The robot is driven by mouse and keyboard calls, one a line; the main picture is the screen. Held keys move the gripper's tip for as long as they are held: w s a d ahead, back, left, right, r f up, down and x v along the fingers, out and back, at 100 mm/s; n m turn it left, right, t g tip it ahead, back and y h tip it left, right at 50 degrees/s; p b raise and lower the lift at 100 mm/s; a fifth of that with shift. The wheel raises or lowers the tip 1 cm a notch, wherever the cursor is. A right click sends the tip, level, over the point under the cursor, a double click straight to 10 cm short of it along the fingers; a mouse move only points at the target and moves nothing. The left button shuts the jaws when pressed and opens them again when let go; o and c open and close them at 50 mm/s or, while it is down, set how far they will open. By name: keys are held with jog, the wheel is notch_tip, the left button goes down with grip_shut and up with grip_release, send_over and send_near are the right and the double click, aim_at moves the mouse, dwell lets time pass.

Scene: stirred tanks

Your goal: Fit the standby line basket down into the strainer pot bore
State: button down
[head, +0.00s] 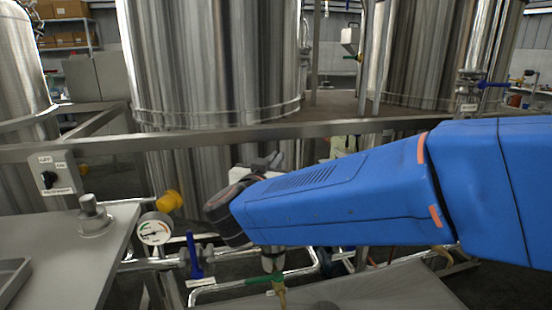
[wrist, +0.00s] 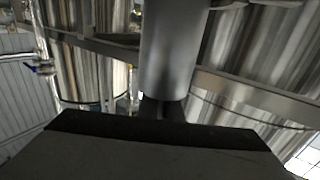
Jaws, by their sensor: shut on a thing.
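In the wrist view my gripper (wrist: 162,108) is shut on a smooth grey cylinder (wrist: 168,50), which appears to be the basket. The cylinder runs from the dark fingers out of the top of the picture, so its far end is out of view. In the head view my blue arm reaches in from the right, and its dark wrist is in front of the pipework. Grey parts (head: 262,162) show just above the wrist, but I cannot tell gripper from basket there. I cannot make out the strainer pot bore in either view.
A steel bench (head: 60,255) at the left carries a small grey flanged piece (head: 95,215) and part of a tray (head: 12,280). A pressure gauge (head: 155,229) and a blue-handled valve (head: 194,257) stand beside it. A steel rail (head: 80,146) crosses before large tanks (head: 210,60).

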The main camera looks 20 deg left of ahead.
jog(key=shift+f, duration=4.5)
jog(key=c, duration=1.9)
grip_release()
jog(key=shift+f, duration=0.1)
jog(key=shift+o, duration=0.2)
jog(key=s, duration=1.7)
jog(key=shift+s+d, duration=0.2)
